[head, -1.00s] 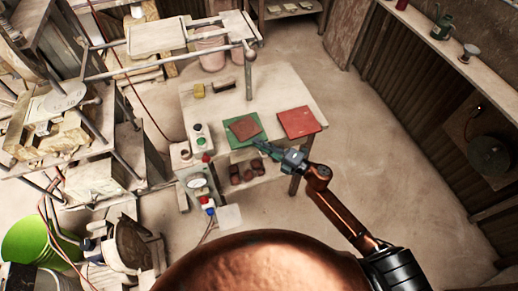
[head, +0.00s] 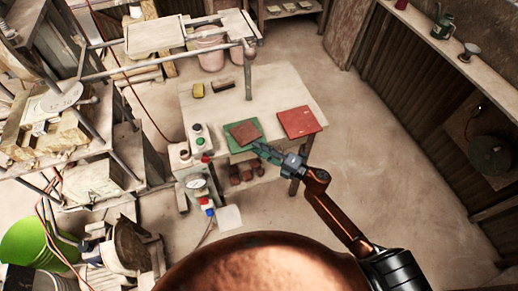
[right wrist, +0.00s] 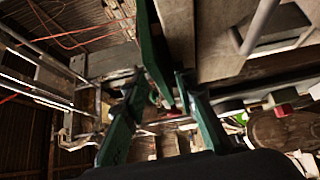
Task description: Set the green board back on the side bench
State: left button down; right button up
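The green board (head: 235,142) lies flat at the front edge of a pale bench (head: 290,88), with a reddish-brown tile (head: 244,133) on top of it. My right gripper (head: 262,150) is at the board's front right corner, its fingers pointing at it. In the right wrist view, the green board (right wrist: 150,45) appears as a thin strip seen from its edge. Its near end is between the two spread dark green fingers (right wrist: 165,112), with gaps on both sides. I cannot tell whether a finger touches it. My left gripper is out of view.
A red board (head: 299,122) lies to the right of the green one. A post (head: 248,80) and small blocks (head: 198,90) stand farther back on the bench. Button boxes (head: 198,135) are at its left. Brown lumps (head: 247,170) sit on a lower shelf. Floor to the right is clear.

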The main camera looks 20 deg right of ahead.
jog(key=shift+r, duration=0.15)
jog(key=v, duration=1.2)
jog(key=d+f+m+h, duration=0.3)
jog(key=d+f+m, duration=0.2)
jog(key=f, duration=0.5)
jog(key=d+f+m+h, duration=0.4)
jog(key=d+f, duration=0.1)
jog(key=f, duration=0.4)
jog(key=s+d+f+m+g+h, duration=0.2)
jog(key=s+d+f+m, duration=0.15)
jog(key=s+f, duration=0.45)
jog(key=s+d+f+m+g+h, duration=0.1)
jog(key=s+d+f+m+h, duration=0.2)
jog(key=f, duration=1)
jog(key=s+a+f+m+g, duration=0.1)
jog(key=s+f+m+g, duration=0.2)
jog(key=s+f, duration=0.5)
jog(key=s+a+f+m+g, duration=0.1)
jog(key=s+f+m+g, duration=0.2)
jog(key=s+f, duration=0.6)
jog(key=s+a+f+m+g, duration=0.1)
jog(key=s+a+g, duration=0.1)
jog(key=s, duration=0.8)
jog(key=s+a+f+m+g, duration=0.2)
jog(key=s+a, duration=0.1)
jog(key=s, duration=0.7)
jog(key=shift+s+a+f, duration=0.2)
jog(key=shift+a+f, duration=0.05)
jog(key=shift+a, duration=0.1)
